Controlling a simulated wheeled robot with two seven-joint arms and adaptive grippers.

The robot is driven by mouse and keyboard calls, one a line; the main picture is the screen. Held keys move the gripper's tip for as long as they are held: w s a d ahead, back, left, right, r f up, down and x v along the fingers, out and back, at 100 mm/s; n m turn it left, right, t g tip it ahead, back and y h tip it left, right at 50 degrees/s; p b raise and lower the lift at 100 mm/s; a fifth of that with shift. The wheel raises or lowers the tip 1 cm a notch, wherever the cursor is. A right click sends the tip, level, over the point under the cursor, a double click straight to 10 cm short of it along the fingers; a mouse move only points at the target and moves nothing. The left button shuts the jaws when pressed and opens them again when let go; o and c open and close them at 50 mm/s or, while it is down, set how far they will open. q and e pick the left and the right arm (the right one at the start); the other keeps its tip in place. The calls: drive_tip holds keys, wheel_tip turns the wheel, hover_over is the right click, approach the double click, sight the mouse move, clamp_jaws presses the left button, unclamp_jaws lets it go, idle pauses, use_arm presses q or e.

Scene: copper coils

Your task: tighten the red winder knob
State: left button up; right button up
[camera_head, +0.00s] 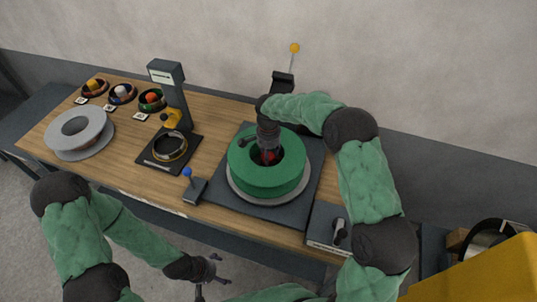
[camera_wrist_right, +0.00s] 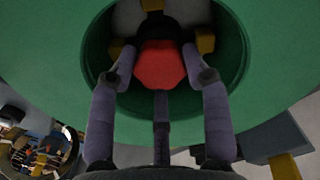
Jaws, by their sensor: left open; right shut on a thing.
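The red winder knob (camera_wrist_right: 160,65) sits in the middle of the green coil former's round opening in the right wrist view. The green winder former (camera_head: 243,172) lies on a grey disc on a dark base plate. My right gripper (camera_wrist_right: 160,72) reaches down into the opening from above, its fingers shut around the knob. In the head view my right gripper (camera_head: 268,150) hides most of the knob. My left gripper (camera_head: 212,280) is open and empty, in front of the table's front edge.
A grey spool (camera_head: 75,128) lies at the table's left. Several small bowls (camera_head: 122,93) stand at the back left. A grey press-like stand (camera_head: 172,90) holds a dark ring at its base. A blue-knobbed lever (camera_head: 189,180) and a yellow-tipped lever (camera_head: 294,52) flank the winder.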

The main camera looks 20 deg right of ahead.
drive_tip(key=shift+m, duration=0.5)
drive_tip(key=o, duration=1.1)
drive_tip(key=shift+o, duration=0.2)
wheel_tip(320, 180, up, 12)
idle(0.3)
